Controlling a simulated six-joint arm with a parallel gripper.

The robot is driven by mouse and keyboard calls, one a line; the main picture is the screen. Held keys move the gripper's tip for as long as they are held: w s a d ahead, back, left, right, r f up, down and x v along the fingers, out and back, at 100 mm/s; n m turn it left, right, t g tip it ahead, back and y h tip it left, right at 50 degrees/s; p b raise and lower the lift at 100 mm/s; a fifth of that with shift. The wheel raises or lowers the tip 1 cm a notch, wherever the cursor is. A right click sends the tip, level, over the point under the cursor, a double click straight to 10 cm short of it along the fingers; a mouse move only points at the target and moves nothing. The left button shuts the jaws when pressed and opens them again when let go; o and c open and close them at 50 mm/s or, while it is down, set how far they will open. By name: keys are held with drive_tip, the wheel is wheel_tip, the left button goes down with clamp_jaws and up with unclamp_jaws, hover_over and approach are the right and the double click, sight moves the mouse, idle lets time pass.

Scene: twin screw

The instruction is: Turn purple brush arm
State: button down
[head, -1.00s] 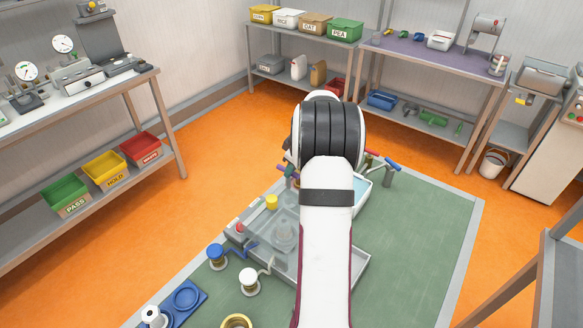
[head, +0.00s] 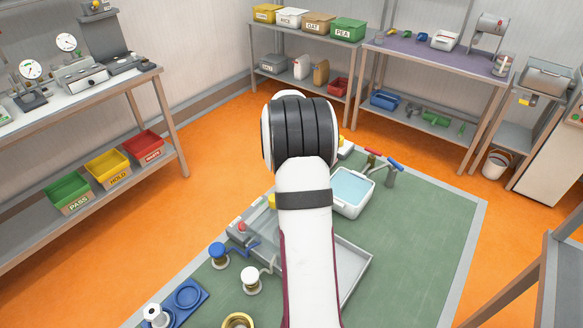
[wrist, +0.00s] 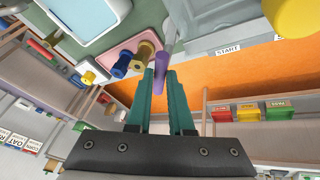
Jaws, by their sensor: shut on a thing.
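In the wrist view my gripper (wrist: 160,76) has two teal fingers closed around a purple bar (wrist: 160,84), which appears to be the purple brush arm. A grey rod (wrist: 167,38) continues upward in the picture from beyond the fingertips. A gold spool (wrist: 143,52) and a blue spool (wrist: 122,66) sit close to the left of the fingertips on a pink tray (wrist: 128,44). In the head view my own arm hides the gripper and the purple brush arm.
A white basin of pale blue liquid (head: 351,190) stands right of my arm, beside red- and blue-handled taps (head: 392,166). A grey tray (head: 350,270) lies partly behind my arm. Blue (head: 218,254) and white (head: 250,281) knobs stand left. The green mat (head: 430,240) is clear at right.

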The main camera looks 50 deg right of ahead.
drive_tip(key=shift+m+g, duration=0.3)
drive_tip(key=shift+m, duration=0.2)
drive_tip(key=c, duration=0.8)
unclamp_jaws()
drive_tip(key=v, duration=1.5)
drive_tip(key=shift+a+r, duration=0.3)
drive_tip(key=shift+a, duration=0.05)
